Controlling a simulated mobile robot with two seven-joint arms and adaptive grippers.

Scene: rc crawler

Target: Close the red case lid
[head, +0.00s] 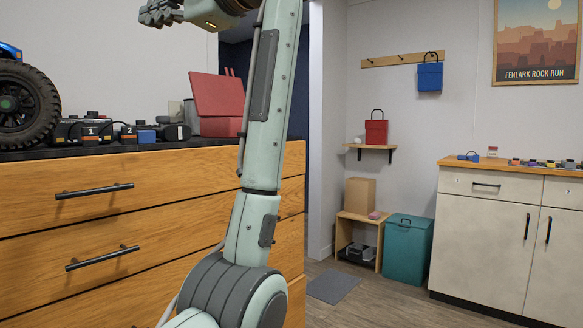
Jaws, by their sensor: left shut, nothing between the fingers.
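The red case (221,127) sits at the right end of the dark top of the wooden drawer unit. Its red lid (217,94) stands open, raised above the base and leaning. My left arm rises in front of the case's right side and hides that part. My left gripper (150,14) is at the top edge of the head view, above and to the left of the case, well apart from it. It is shut and empty, pointing left. My right gripper is not in view.
A large black wheel (24,104), black boxes marked 1 (90,131) and 2 (128,133), and a small blue block (146,136) stand left of the case. A white cabinet (485,235) and a teal bin (405,250) are farther right. The floor between is mostly clear.

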